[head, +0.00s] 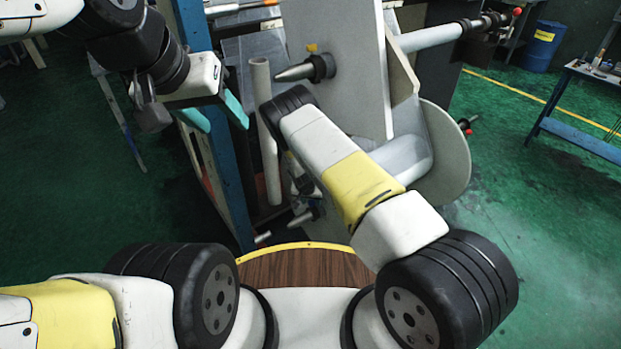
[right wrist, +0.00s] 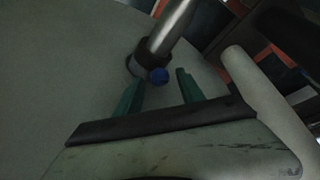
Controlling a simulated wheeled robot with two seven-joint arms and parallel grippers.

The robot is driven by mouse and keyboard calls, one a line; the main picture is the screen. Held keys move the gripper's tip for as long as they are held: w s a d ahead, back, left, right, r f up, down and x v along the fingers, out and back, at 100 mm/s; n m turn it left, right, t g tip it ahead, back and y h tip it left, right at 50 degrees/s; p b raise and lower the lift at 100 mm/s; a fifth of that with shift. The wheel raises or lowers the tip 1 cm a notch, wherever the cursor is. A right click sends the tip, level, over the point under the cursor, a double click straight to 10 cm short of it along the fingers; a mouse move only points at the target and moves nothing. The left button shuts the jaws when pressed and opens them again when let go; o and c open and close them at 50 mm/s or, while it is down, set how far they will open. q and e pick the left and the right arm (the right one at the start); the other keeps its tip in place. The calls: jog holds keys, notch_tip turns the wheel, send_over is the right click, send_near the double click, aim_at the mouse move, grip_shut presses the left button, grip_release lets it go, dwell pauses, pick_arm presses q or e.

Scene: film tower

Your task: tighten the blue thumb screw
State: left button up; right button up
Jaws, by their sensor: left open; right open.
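The blue thumb screw (right wrist: 159,76) shows in the right wrist view, on the side of a dark collar (right wrist: 141,66) around a grey metal shaft (right wrist: 171,30). My right gripper (right wrist: 160,79) is open, with one teal finger on each side of the screw in this view. The screw appears at or just past the fingertips, and I cannot tell whether they touch it. In the head view my right forearm hides the right gripper, and I cannot make out the blue screw. My left gripper (head: 228,128) is open and empty, left of the tower by a blue post.
The grey tower plate (head: 343,40) carries a pointed shaft with a dark collar (head: 321,67) and a yellow screw (head: 311,48). A pale upright tube (head: 265,130) and a blue post (head: 205,60) stand to its left. A round grey disc (head: 449,150) is at right.

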grip_shut()
jog(key=shift+a, duration=0.1)
jog(key=shift+a+m+h, duration=0.2)
jog(key=shift+m+h, duration=0.6)
jog(key=shift+m, duration=0.8)
jog(key=shift+w+m+g+h, duration=0.1)
jog(key=shift+m+g+h, duration=0.45)
jog(key=shift+m, duration=0.65)
jog(key=shift+a, duration=0.1)
grip_release()
